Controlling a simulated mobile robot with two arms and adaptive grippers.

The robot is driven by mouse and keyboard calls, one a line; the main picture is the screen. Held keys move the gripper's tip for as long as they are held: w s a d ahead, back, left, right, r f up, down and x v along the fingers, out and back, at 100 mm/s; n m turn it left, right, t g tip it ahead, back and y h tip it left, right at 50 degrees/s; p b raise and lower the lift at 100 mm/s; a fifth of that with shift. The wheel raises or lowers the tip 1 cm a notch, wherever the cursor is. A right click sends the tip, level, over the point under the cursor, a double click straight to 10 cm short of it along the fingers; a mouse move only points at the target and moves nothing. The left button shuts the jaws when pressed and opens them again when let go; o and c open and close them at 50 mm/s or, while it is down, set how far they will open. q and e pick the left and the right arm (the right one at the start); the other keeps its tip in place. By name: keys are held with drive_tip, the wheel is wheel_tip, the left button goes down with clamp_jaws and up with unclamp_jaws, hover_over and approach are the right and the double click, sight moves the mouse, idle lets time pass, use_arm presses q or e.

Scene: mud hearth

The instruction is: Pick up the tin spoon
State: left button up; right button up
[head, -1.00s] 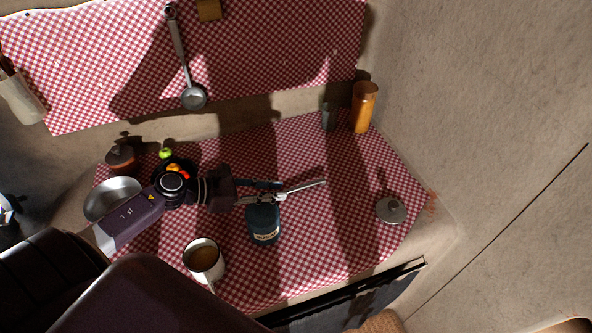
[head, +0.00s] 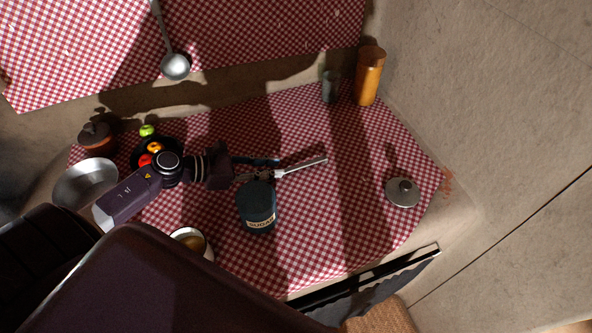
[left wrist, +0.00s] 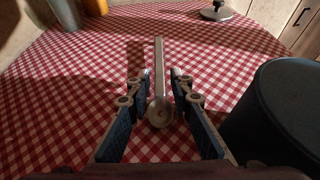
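The tin spoon (left wrist: 160,112) lies on the red checked cloth, its round bowl toward me and its straight handle pointing away. In the head view its handle (head: 308,164) sticks out past my left gripper (head: 277,167); the bowl is hard to make out there. In the left wrist view the two fingers of my left gripper (left wrist: 161,75) stand apart on either side of the spoon, with cloth visible in the gaps. The fingers do not appear to touch it. My right gripper is not in view.
A dark sugar canister (head: 257,207) stands close beside the left gripper. A mug (head: 190,242) is partly hidden. A fruit dish (head: 140,160) and metal bowl (head: 85,185) are left; a lid (head: 402,193), glass (head: 330,88) and orange jar (head: 369,78) are right. Cloth beyond the spoon is clear.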

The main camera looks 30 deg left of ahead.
sight(300, 165)
use_arm(q)
drive_tip(key=shift+r+p+x, duration=0.25)
drive_tip(key=shift+p+x, duration=0.1)
drive_tip(key=shift+x, duration=0.8)
drive_tip(key=p+x, duration=0.2)
drive_tip(key=x, duration=0.3)
drive_tip(key=shift+w+r, duration=0.1)
drive_tip(key=shift+w, duration=0.05)
drive_tip(key=shift+w+d, duration=0.15)
drive_tip(key=shift+c, duration=0.5)
clamp_jaws()
